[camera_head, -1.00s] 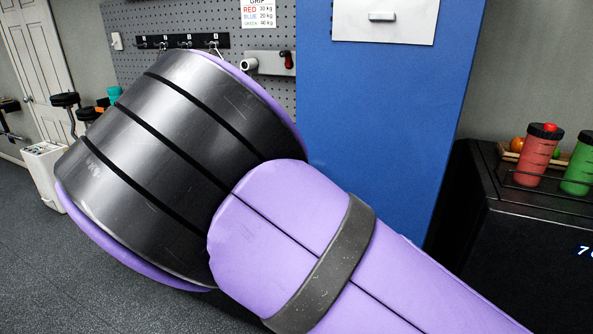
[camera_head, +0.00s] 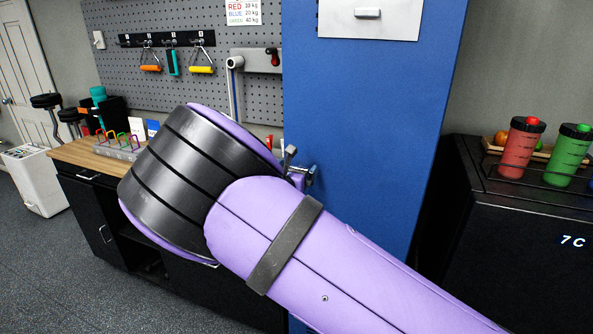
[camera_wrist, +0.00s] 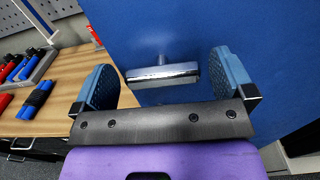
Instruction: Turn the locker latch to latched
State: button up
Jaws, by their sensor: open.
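The blue locker (camera_head: 372,110) stands right of the pegboard; its face also fills much of the wrist view (camera_wrist: 270,50). The latch (camera_wrist: 162,76) is a chrome bar on a short stem from the blue face. It lies nearly level in the wrist view. My gripper (camera_wrist: 165,86) is open, with one blue-padded finger on each side of the bar. I see no clear contact between pads and bar. In the head view, metal parts (camera_head: 290,158) show just beyond my purple arm at the locker face; I cannot tell latch from fingers there. My arm hides the locker's lower left.
A wooden-topped bench (camera_head: 85,153) with a colored rack stands left of the locker. Hand grips hang on the pegboard (camera_head: 110,65). A white plate with a handle (camera_head: 368,13) is high on the locker. A black cabinet (camera_head: 500,235) with bottles stands at right.

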jog(key=c, duration=0.9)
jog(key=shift+d+m, duration=0.1)
jog(key=shift+m, duration=0.2)
jog(key=m, duration=0.3)
jog(key=shift+d+m, duration=0.1)
jog(key=shift+m, duration=0.2)
jog(key=m, duration=0.4)
jog(key=shift+f, duration=0.1)
jog(key=m, duration=0.5)
jog(key=shift+d, duration=0.1)
jog(key=m, duration=0.4)
jog(key=shift+f+m, duration=0.15)
jog(key=shift+m, duration=0.15)
